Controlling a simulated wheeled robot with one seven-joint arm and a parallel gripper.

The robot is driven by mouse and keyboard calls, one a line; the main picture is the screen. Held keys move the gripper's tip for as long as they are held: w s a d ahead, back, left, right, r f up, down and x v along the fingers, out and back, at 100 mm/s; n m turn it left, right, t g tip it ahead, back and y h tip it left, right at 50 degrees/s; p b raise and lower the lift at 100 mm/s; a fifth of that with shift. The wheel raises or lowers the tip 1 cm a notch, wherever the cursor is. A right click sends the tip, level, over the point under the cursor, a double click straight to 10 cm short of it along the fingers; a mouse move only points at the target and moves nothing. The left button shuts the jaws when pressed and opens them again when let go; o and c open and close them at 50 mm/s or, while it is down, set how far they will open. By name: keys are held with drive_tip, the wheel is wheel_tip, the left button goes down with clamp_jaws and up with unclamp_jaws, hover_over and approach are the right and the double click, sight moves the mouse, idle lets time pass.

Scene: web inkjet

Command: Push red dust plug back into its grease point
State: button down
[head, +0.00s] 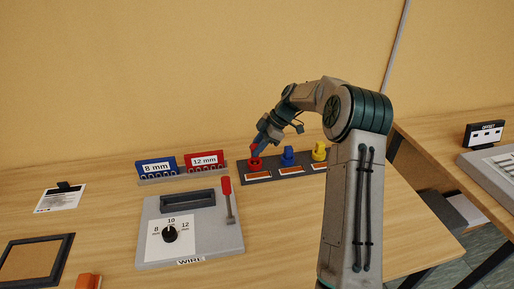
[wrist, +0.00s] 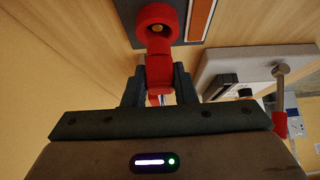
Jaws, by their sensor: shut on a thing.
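My gripper (head: 258,146) is shut on the red dust plug (wrist: 159,72), with one dark finger on each side of it in the wrist view. The red grease point (head: 255,163) stands at the left end of the dark strip, just below my gripper in the head view. In the wrist view the red grease point (wrist: 157,14) appears as a round red collar with a small brass-coloured centre. The plug's far end overlaps the collar's near edge there; I cannot tell whether they touch. The brass centre is uncovered.
The dark strip (head: 262,180) also carries a blue point (head: 288,156) and a yellow point (head: 319,151). Left of it are the red 12 mm rack (head: 205,160) and blue 8 mm rack (head: 157,168). A grey dial unit (head: 205,246) with a red-handled lever (head: 226,187) stands in front.

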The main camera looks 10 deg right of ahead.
drive_tip(key=shift+f, duration=0.15)
drive_tip(key=shift+f+b, duration=0.35)
drive_tip(key=shift+b, duration=0.1)
drive_tip(key=shift+f+b, duration=0.9)
drive_tip(key=c, duration=1.1)
unclamp_jaws()
drive_tip(key=shift+r, duration=0.1)
drive_tip(key=v, duration=1.3)
drive_tip(key=shift+d+r, duration=0.2)
drive_tip(key=shift+r, duration=0.05)
